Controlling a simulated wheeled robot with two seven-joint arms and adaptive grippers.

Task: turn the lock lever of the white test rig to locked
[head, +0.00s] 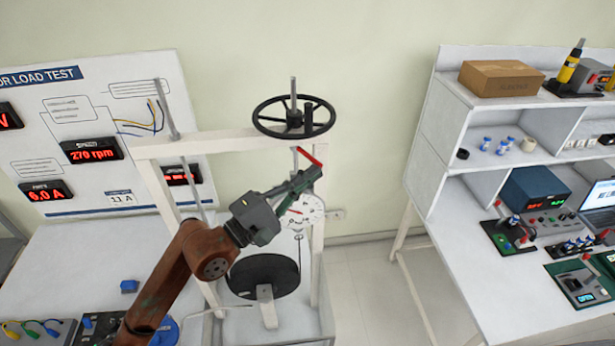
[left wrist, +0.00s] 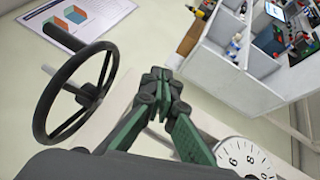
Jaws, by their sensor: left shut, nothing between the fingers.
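The white test rig (head: 225,142) is an upright frame with a black handwheel (head: 294,116) on top, a round dial (head: 308,212) and a dark disc (head: 262,276) lower down. A short red bar (head: 309,156), which looks like the lock lever, slants down to the right under the handwheel. My left gripper (head: 310,175) is shut and empty, its tips just below the red bar; I cannot tell if they touch. In the left wrist view the shut fingertips (left wrist: 160,88) are between the handwheel (left wrist: 75,92) and the dial (left wrist: 243,158); the red bar does not show there.
A load-test panel (head: 100,130) with red displays stands at the left. A white shelf bench (head: 432,160) with a cardboard box (head: 500,78) and instruments stands at the right. A floor gap lies between the rig and this bench. The handwheel rim overhangs the gripper area.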

